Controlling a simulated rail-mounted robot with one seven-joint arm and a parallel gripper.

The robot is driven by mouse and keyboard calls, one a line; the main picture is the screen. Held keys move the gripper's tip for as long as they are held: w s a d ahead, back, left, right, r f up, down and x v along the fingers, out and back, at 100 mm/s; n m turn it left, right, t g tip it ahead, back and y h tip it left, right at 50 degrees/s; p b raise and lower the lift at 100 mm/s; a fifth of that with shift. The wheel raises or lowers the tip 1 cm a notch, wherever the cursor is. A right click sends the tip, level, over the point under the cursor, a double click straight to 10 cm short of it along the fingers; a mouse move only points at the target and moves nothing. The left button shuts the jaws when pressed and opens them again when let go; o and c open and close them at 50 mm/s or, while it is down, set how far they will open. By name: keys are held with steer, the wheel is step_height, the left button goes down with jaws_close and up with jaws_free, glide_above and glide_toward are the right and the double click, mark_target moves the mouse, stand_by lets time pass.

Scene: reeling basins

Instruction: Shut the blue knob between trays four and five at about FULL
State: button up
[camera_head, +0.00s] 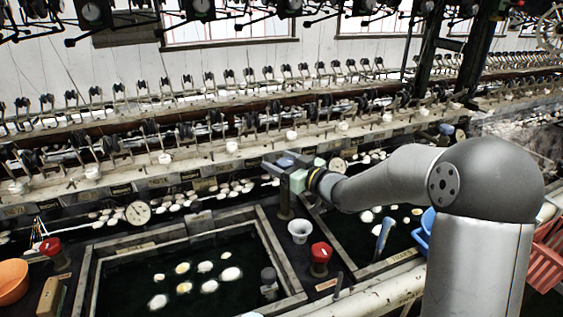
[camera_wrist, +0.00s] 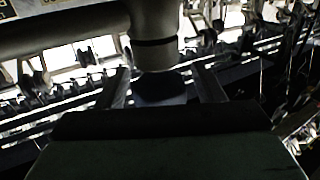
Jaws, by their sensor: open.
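My gripper (camera_head: 283,163) is at the upper end of a dark upright post (camera_head: 286,202) on the divider between two dark water trays. In the wrist view its two fingers (camera_wrist: 163,90) stand apart, with a dark bluish rounded knob (camera_wrist: 162,88) between them, below a thick pipe (camera_wrist: 154,35). I cannot tell whether the fingers touch the knob. In the head view the gripper largely hides the knob, and its setting cannot be read. Another bluish knob (camera_head: 446,130) is further right. The near tray (camera_head: 88,285) and the right tray (camera_head: 350,262) hold white cocoons.
A red knob (camera_head: 320,252) and a white cup (camera_head: 300,230) stand in front of the post. Another red knob (camera_head: 50,246) and an orange bowl (camera_head: 12,280) are at left. Round gauges (camera_head: 138,213) and a long row of reeling fittings lie behind. A blue basket (camera_head: 424,230) is at right.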

steer(key=shift+c, duration=0.3)
steer(key=c, duration=0.9)
steer(key=shift+f+b, duration=0.1)
steer(key=shift+b, duration=0.4)
steer(key=m+t+h+b, duration=0.1)
steer(key=b, duration=0.1)
steer(key=m+t+h+b, duration=0.1)
steer(key=h+b, duration=0.1)
steer(key=b, duration=0.1)
steer(key=shift+f+m+t, duration=0.3)
steer(key=shift+f+t, duration=0.1)
steer(key=m+t+h+b, duration=0.1)
steer(key=b, duration=0.2)
steer(key=m+h+b, duration=0.1)
steer(key=h+b, duration=0.1)
steer(key=b, duration=0.1)
steer(key=shift+w+d+f+t+b, duration=0.1)
steer(key=shift+w+d+t+b, duration=0.05)
steer(key=shift+t+b, duration=0.25)
steer(key=m+h+b, duration=0.1)
steer(key=b, duration=0.1)
steer(key=m+t+h+b, duration=0.1)
steer(key=b, duration=0.1)
steer(key=shift+r+h, duration=0.3)
steer(key=shift+d+r+m+h+b, duration=0.15)
steer(key=shift+r+m+h+b, duration=0.05)
steer(key=shift+m+h+b, duration=0.45)
steer(key=shift+w+d+t+h, duration=0.1)
steer(key=shift+d+t+h, duration=0.05)
steer(key=shift+t+h, duration=0.2)
